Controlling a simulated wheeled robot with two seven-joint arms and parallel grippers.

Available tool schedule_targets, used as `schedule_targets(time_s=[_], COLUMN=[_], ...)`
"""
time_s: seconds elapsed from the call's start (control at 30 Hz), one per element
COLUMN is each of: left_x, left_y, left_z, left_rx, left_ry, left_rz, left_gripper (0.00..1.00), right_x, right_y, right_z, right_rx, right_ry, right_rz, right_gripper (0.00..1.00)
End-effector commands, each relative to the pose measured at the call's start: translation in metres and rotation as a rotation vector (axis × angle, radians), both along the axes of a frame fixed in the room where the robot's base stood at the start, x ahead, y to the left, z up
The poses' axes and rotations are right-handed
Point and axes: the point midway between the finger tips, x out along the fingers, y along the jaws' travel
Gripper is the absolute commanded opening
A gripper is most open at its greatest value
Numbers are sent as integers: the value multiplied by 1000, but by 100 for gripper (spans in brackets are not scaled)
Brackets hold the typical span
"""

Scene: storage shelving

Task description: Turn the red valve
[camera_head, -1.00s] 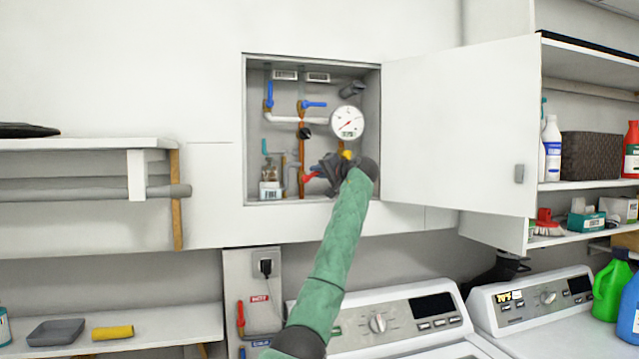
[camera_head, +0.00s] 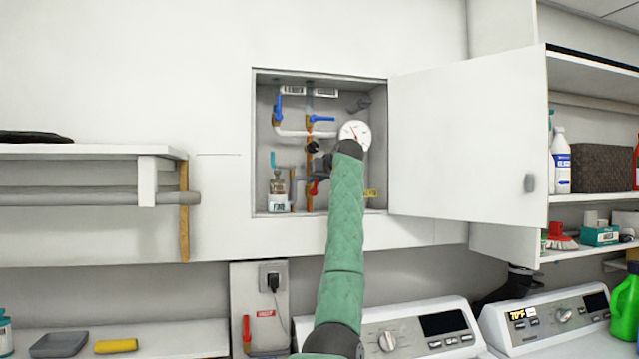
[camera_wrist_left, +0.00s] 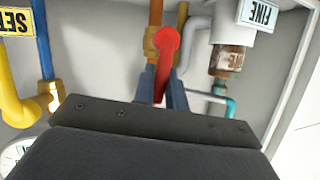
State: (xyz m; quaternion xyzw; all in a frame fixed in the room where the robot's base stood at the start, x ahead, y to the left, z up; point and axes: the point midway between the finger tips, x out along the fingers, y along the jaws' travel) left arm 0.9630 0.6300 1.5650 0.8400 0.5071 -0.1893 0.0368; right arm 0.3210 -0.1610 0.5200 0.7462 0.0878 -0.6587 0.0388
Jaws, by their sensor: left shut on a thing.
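The red valve handle (camera_head: 314,188) is inside the open wall cabinet, low on the copper pipe; my gripper and arm partly cover it in the head view. In the left wrist view the red handle (camera_wrist_left: 163,65) shows clearly, running down from a brass fitting between my fingers. My left gripper (camera_wrist_left: 161,92) is shut on the red handle, with a dark finger on each side of it. In the head view the left gripper (camera_head: 320,170) is small and partly hidden by my green-sleeved arm. My right gripper is not in view.
The cabinet (camera_head: 253,150) holds blue-handled valves (camera_head: 321,118), a white gauge (camera_head: 355,133) and several pipes. Its door (camera_head: 465,140) stands open to the right. Washing machines (camera_head: 400,320) stand below, and a shelf (camera_head: 90,152) is at left.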

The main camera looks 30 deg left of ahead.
Motion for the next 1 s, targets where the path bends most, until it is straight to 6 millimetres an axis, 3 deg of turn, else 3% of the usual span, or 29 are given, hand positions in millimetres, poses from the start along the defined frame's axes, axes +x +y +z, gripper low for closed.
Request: schedule_targets(time_s=[0.33, 0.87, 0.9, 1.0], left_x=[-4, -4, -4, -5], left_y=[4, 4, 4, 5], left_z=[-3, -3, -3, -3], left_rx=[-87, -100, -100, -98], left_ry=[-95, -109, -109, -110], left_rz=[1, 1, 1, 1], left_gripper=[0, 0, 21, 35], right_x=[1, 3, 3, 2], right_y=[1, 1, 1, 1], right_z=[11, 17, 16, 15], right_rx=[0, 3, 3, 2], right_ry=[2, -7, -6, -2], right_rz=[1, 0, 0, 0], right_gripper=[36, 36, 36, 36])
